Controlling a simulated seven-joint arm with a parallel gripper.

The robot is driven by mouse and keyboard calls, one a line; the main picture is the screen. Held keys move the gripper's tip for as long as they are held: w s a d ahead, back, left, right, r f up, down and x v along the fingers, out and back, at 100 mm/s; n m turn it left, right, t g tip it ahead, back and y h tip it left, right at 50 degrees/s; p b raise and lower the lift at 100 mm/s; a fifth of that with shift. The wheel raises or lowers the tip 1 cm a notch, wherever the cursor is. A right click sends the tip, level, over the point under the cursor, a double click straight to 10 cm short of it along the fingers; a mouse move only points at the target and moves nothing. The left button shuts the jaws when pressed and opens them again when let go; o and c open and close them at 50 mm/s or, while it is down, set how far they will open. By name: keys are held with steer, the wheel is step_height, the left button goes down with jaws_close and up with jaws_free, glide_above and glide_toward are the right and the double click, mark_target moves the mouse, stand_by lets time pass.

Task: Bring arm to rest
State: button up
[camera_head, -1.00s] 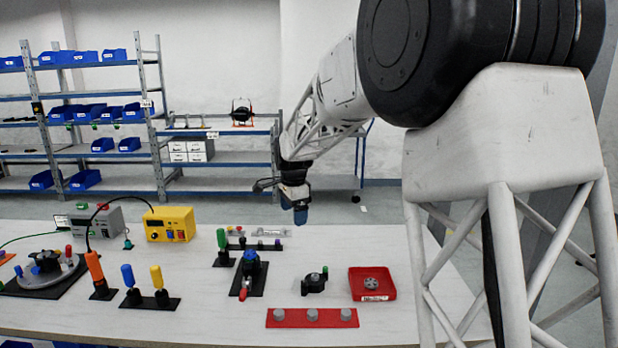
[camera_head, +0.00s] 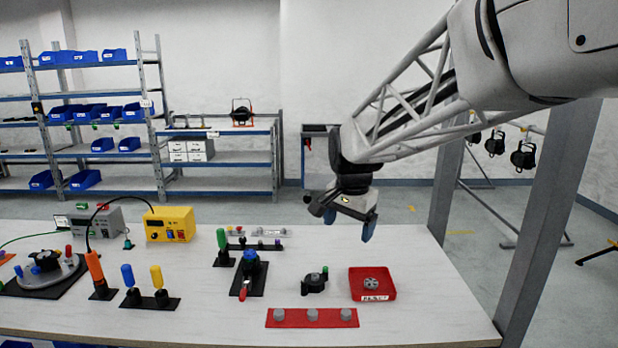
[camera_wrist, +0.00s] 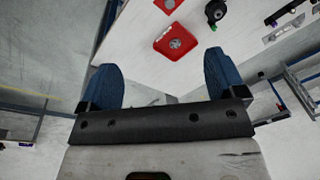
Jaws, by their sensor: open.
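My gripper (camera_head: 348,226) hangs in the air above the far right part of the workbench (camera_head: 440,290) in the head view, fingers pointing down. Its two blue fingers are apart with nothing between them. In the wrist view the gripper (camera_wrist: 163,85) shows the same open, empty gap. My arm reaches in from the upper right.
A red tray (camera_head: 390,287) with a grey part (camera_head: 371,284) stands below my gripper. Near it are a red strip with grey knobs (camera_head: 283,318), a black fixture (camera_head: 313,284) and a blue-topped clamp (camera_head: 251,262). A yellow box (camera_head: 170,224) stands left. Shelving (camera_head: 150,130) is behind.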

steer(key=s+d+f+n, duration=0.2)
steer(key=s+d, duration=0.1)
steer(key=s, duration=0.7)
steer(key=s+d+f+n, duration=0.2)
steer(key=s+d, duration=0.1)
steer(key=s, duration=0.7)
steer(key=s+d+f+n+t, duration=0.1)
steer(key=s+d+f+n, duration=0.1)
steer(key=s, duration=0.8)
steer(key=shift+s+d+n, duration=0.4)
steer(key=shift+d+n, duration=0.2)
steer(key=shift+d, duration=0.3)
